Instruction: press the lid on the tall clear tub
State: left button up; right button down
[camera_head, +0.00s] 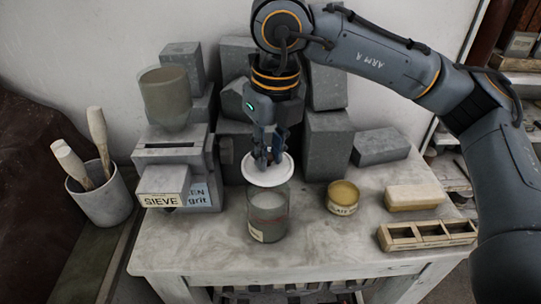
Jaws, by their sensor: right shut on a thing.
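The tall clear tub (268,226) stands upright near the middle of the table, with pale contents inside and a small label low on its left side. The white round lid (286,176) is in my right gripper (268,158), which points down. The gripper is shut on the lid's upper side. The lid appears just above and behind the tub's rim, slightly tilted; the view does not show whether it touches the rim. The gripper covers part of the lid. My left gripper is not in view.
A small labelled yellowish jar (342,197) stands right of the tub. A cream block (414,197) and a compartmented wooden tray (427,234) are farther right. Grey blocks (328,150) stand behind. The sieve box (163,186) is at left. The table's front is clear.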

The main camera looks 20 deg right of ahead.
aim_at(271, 167)
notch_tip(271, 167, down, 5)
jog(key=b, duration=0.3)
jog(key=shift+f+b, duration=0.35)
jog(key=shift+f, duration=0.1)
jog(key=shift+b, duration=0.6)
dwell(1.1)
jog(key=shift+f+b, duration=0.15)
jog(key=shift+b, duration=0.55)
dwell(0.8)
dwell(0.4)
jog(key=c, duration=0.7)
grip_release()
jog(key=shift+o, duration=0.2)
